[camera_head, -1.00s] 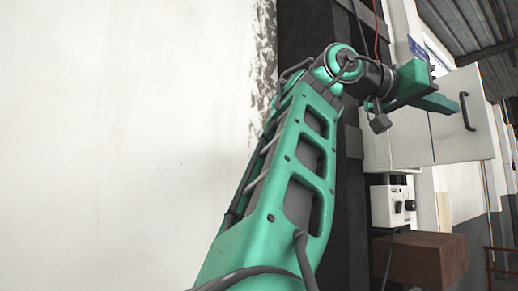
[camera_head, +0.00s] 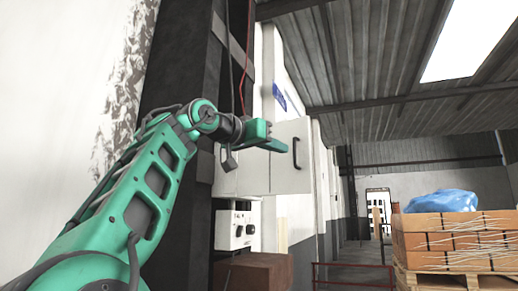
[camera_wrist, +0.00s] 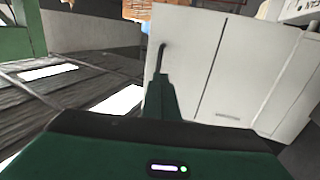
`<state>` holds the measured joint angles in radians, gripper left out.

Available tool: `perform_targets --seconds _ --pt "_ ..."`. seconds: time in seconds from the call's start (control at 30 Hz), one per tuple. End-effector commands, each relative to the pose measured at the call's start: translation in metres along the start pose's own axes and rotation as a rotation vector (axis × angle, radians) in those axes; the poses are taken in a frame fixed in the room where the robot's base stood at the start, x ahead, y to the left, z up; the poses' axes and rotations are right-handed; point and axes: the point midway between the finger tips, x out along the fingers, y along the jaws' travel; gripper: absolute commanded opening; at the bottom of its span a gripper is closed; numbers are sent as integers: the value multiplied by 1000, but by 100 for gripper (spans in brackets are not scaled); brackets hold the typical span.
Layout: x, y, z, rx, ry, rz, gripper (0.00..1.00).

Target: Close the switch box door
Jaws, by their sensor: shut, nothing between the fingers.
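The switch box (camera_head: 240,178) is a pale box on the wall, right of my arm in the head view. Its door (camera_head: 290,178) is a pale panel with a dark bar handle (camera_head: 297,152); a vertical seam parts it from the rest. How far the door stands open is unclear. My green gripper (camera_head: 284,147) is shut and empty.
A small white control unit (camera_head: 236,230) and a brown box (camera_head: 255,272) are below the switch box. A dark column (camera_head: 185,70) stands behind my arm. A pallet of bricks (camera_head: 450,240) and a red rail (camera_head: 350,265) are at right.

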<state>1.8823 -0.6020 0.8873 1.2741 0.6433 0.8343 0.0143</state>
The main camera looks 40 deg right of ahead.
Motion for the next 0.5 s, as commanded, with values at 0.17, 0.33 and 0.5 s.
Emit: perform_targets --seconds 0.17,0.33,0.5 --pt "22 0 0 0 -2 0 0" --pt "31 0 0 0 -1 -1 0" --pt "32 0 0 0 -1 0 0"
